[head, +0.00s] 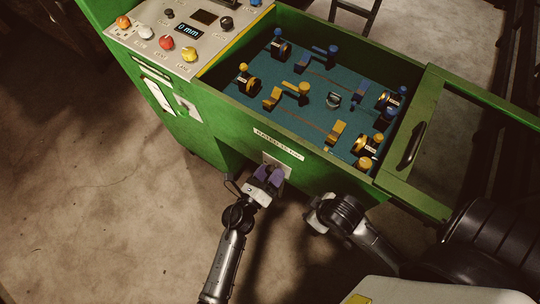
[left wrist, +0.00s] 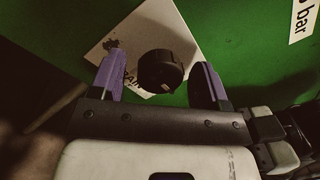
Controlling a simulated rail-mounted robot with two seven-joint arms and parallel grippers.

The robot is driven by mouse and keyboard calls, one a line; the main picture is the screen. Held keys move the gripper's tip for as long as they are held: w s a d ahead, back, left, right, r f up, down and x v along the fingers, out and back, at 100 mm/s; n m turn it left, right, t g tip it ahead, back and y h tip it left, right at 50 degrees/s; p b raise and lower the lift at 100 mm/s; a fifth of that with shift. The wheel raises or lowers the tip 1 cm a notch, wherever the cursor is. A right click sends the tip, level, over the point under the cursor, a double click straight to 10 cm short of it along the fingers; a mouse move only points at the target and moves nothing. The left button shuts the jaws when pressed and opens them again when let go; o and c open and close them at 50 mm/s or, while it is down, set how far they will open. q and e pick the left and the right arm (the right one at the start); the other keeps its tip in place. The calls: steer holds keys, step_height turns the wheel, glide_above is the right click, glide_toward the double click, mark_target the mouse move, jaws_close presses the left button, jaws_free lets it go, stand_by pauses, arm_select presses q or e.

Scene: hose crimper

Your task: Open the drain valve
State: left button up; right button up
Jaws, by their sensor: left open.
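The drain valve is a round black knob (left wrist: 160,71) on a white plate (left wrist: 136,35) fixed to the green machine's front wall. Part of the plate's lettering shows beside the knob. In the head view the plate (head: 285,163) shows behind my left gripper, which hides the knob. My left gripper (head: 268,175) is open, and its purple fingers also show in the left wrist view (left wrist: 158,82). They stand one on each side of the knob, with a visible gap on both sides. My right gripper (head: 312,212) is low, right of the left one; its fingers are not clear.
The green machine has an open bay (head: 300,85) with blue and yellow valves. A control panel (head: 185,30) with buttons and a display is at upper left. A framed green lid (head: 430,110) with a black handle is at right. The floor (head: 90,190) at left is clear.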

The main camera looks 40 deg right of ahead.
arm_select(q)
steer(key=shift+s+a+f, duration=0.1)
steer(key=shift+s+a, duration=0.05)
steer(key=shift+a, duration=0.45)
steer(key=r+p+v, duration=0.1)
steer(key=p+v, duration=0.1)
steer(key=v, duration=1)
steer(key=shift+a+f, duration=0.3)
steer(key=shift+f, duration=0.25)
steer(key=shift+s, duration=0.1)
